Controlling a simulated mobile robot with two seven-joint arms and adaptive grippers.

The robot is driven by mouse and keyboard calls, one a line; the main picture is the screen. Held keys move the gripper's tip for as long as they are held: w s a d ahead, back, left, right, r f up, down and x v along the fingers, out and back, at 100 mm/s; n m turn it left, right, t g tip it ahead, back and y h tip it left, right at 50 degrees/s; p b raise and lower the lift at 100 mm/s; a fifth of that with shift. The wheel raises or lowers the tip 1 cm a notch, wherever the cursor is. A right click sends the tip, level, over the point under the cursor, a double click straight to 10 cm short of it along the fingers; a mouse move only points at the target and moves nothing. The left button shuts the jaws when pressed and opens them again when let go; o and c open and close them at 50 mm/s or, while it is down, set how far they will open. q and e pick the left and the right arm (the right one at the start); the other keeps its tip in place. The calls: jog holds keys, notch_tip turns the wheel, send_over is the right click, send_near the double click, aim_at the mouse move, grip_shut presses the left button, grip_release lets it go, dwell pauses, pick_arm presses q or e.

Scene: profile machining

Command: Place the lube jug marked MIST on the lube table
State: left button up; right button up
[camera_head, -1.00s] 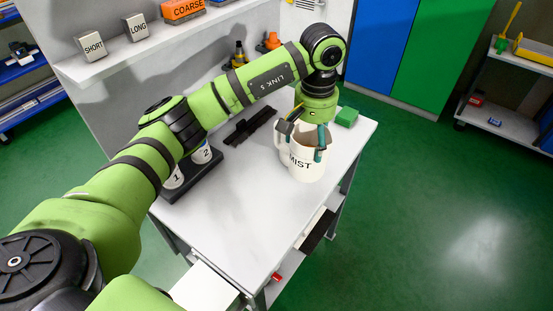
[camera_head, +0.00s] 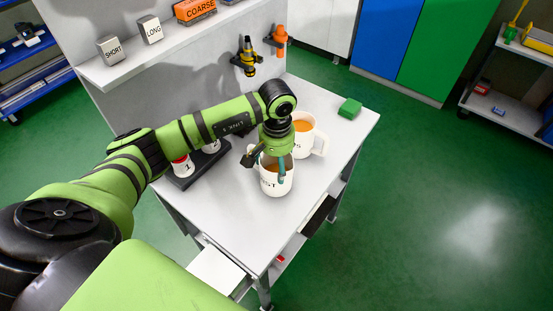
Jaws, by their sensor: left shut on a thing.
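The white lube jug with lettering ending in "ST" (camera_head: 276,187) is on or just above the grey table (camera_head: 245,240), near its middle. The start of its label is hidden by my gripper. My left gripper (camera_head: 268,166) is shut on this jug from above, at its rim. Orange-brown fluid shows in its mouth. I cannot tell whether the jug's base touches the table. My right gripper is not in view.
A second white jug (camera_head: 318,146) with orange fluid stands close behind, its label mostly hidden. A green block (camera_head: 349,108) lies near the back right corner. A dark rack (camera_head: 182,181) with numbered white cups is at the left. The front of the table is clear.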

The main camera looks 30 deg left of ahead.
pick_arm(q)
jog(key=o, duration=1.3)
jog(key=shift+f, duration=0.15)
jog(key=shift+o, duration=1.3)
notch_tip(320, 180, up, 12)
jog(key=b, duration=0.4)
jog(key=shift+r+b, duration=0.2)
jog(key=shift+b, duration=0.2)
jog(key=shift+d, duration=0.1)
